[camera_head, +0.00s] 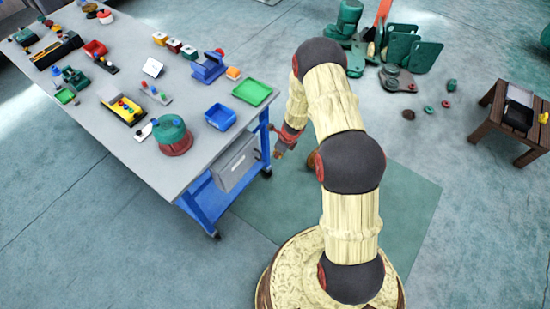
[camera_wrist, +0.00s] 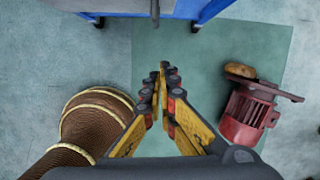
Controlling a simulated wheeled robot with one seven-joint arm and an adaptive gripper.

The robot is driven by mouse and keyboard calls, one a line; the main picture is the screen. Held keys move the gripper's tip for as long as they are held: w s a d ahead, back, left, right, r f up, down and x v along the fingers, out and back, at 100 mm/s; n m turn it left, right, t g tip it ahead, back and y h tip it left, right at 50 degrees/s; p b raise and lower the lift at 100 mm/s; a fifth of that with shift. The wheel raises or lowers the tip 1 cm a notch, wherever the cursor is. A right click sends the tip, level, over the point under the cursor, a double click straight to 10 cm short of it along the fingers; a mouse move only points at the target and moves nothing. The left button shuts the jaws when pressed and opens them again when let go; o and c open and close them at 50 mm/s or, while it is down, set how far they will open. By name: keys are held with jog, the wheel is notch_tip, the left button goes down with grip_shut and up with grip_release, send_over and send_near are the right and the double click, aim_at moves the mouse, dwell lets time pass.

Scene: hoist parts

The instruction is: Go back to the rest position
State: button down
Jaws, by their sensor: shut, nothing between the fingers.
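My gripper (camera_head: 281,152) hangs at the end of the bent arm, beside the right side of the workbench and above the floor. In the wrist view its yellow and black fingers (camera_wrist: 164,72) point toward the bench and come together at the tips. The fingers are shut with nothing between them.
The grey workbench (camera_head: 150,185) with blue legs holds bins and several small parts. A red motor-like part (camera_wrist: 248,112) is right of my fingers over the green floor patch (camera_head: 410,215). Green parts (camera_head: 405,50) lie at the back; a wooden stool (camera_head: 515,115) stands right.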

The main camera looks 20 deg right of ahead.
jog(key=shift+v, duration=1.45)
